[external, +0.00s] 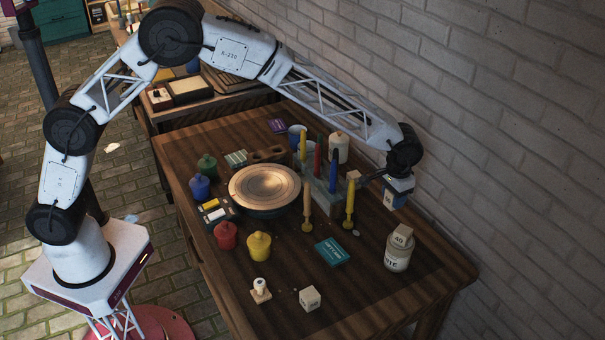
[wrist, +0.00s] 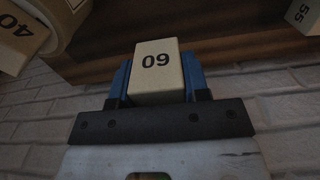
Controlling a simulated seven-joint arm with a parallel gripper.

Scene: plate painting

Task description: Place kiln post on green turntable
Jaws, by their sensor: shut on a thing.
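My gripper (external: 394,196) is over the right side of the table, near the brick wall. Its blue fingers, also in the wrist view (wrist: 157,80), are shut on a beige block, likely the kiln post (wrist: 157,70), whose marking reads as 09 or 60. In the external view the held block (external: 388,200) is small and partly covered by the fingers. It appears to be above the tabletop. A round tan plate (external: 264,186) rests on a dark teal-green round base (external: 262,213), perhaps the green turntable, well left of my gripper.
A rack of coloured upright sticks (external: 322,190) stands between the plate and my gripper. A white jar (external: 397,257) with a block marked 40 (external: 402,236) on top is at the right. Another block (external: 310,298), a teal book (external: 332,252) and small lidded pots (external: 258,246) stand in front.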

